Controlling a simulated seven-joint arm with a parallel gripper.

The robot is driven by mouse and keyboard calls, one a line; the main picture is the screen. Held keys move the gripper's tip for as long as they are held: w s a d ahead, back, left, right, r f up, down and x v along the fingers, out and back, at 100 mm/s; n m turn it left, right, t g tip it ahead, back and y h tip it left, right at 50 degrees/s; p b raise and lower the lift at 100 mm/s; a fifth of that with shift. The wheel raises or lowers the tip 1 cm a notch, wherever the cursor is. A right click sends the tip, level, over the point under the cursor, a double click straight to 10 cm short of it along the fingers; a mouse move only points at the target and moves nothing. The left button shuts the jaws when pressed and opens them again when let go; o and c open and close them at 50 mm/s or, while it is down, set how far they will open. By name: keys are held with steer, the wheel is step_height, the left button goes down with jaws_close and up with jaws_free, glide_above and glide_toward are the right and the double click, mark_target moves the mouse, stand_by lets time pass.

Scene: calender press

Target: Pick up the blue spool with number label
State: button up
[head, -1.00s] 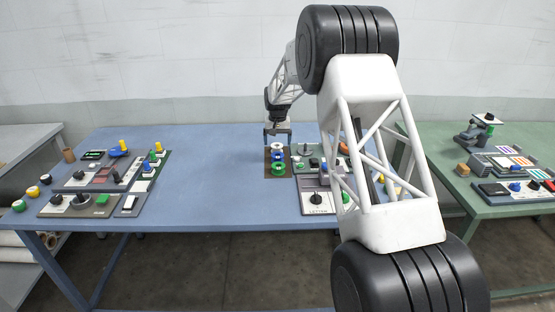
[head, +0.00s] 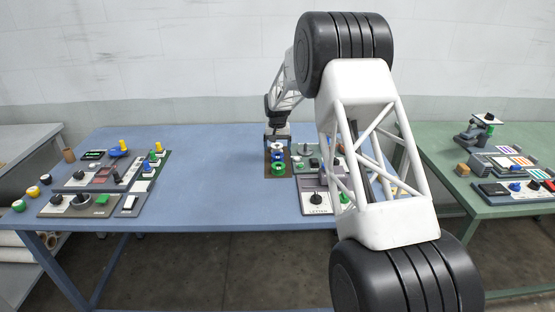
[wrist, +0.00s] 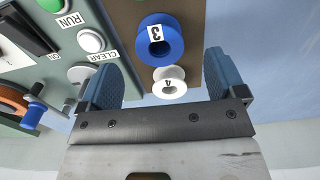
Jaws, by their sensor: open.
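The blue spool (wrist: 159,41) with a number label reading 3 stands on a brown board (wrist: 190,13) in the wrist view. In the head view the blue spool (head: 277,155) is small, between a white spool and a green one. A white spool (wrist: 169,82) labelled 4 is closer to my gripper. My gripper (wrist: 162,85) is open, its two blue-grey fingers on either side of the white spool with gaps. The blue spool lies ahead of the fingertips, not between them. In the head view my gripper (head: 277,139) is at the far end of the spool row.
A control panel (wrist: 60,60) with buttons labelled RUN and CLEAR lies close beside the left finger in the wrist view. A green spool (head: 278,169) stands at the near end of the board. The blue table (head: 215,165) is clear left of the spools.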

mark_target(278, 153)
steer(key=shift+f, duration=0.1)
steer(key=shift+w+f, duration=0.1)
steer(key=shift+f, duration=2.4)
steer(key=shift+c, duration=0.4)
steer(key=c, duration=0.9)
steer(key=shift+r, duration=0.1)
steer(key=shift+r, duration=0.45)
step_height(278, 153, up, 3)
steer(key=shift+f, duration=0.15)
steer(key=s, duration=0.5)
steer(key=s+d, duration=0.1)
steer(key=s, duration=0.4)
steer(key=s+d+r, duration=0.1)
steer(key=s, duration=0.5)
steer(key=shift+d+r, duration=0.1)
